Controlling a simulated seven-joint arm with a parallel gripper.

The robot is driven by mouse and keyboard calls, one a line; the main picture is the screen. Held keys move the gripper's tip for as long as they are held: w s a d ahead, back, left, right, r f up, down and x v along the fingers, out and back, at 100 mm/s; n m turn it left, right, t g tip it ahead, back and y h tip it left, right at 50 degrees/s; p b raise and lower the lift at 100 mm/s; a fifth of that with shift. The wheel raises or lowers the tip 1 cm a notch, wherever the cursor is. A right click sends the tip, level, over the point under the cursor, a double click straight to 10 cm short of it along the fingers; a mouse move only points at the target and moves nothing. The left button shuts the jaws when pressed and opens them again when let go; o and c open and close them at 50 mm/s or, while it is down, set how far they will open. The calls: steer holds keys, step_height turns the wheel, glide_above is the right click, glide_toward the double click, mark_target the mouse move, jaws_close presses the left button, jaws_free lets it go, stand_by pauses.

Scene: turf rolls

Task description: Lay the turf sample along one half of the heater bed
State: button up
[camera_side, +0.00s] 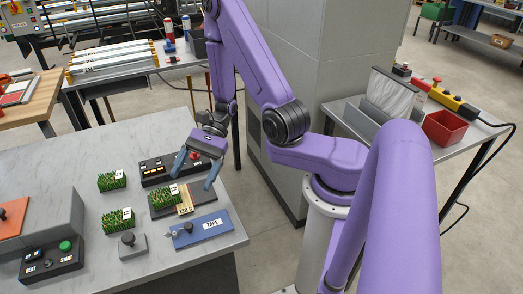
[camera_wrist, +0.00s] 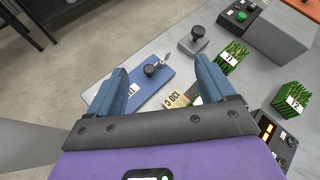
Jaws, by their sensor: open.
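A green turf piece with a white tag (camera_side: 163,200) lies on the left half of the heater bed, a flat plate with a "130 C" label (camera_side: 185,209). The label half beside it is bare of turf. In the wrist view the label (camera_wrist: 176,100) shows between my fingers, while most of the bed and its turf are hidden. Two more turf pieces stand on the bench: one tagged 1 (camera_side: 117,221), also in the wrist view (camera_wrist: 231,58), and one tagged 2 (camera_side: 112,180). My gripper (camera_side: 194,180) is open and empty, its fingers above the bed area.
A black control box with orange displays (camera_side: 157,169) sits behind the bed. A blue plate with a black knob (camera_side: 203,231) lies in front. A grey knobbed block (camera_side: 131,245) and a green-button box (camera_side: 52,260) stand left. Bare bench lies along the front edge.

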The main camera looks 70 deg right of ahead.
steer(key=s+r+n+h, duration=0.5)
steer(key=s+n, duration=0.3)
steer(key=n, duration=0.6)
steer(key=s+d+r+n+h, duration=0.1)
steer(key=s+r+n+h, duration=0.5)
steer(key=n, duration=0.8)
steer(key=s+h, duration=0.1)
steer(key=s, duration=0.2)
steer(key=shift+s+d, duration=0.2)
steer(key=shift+s, duration=0.05)
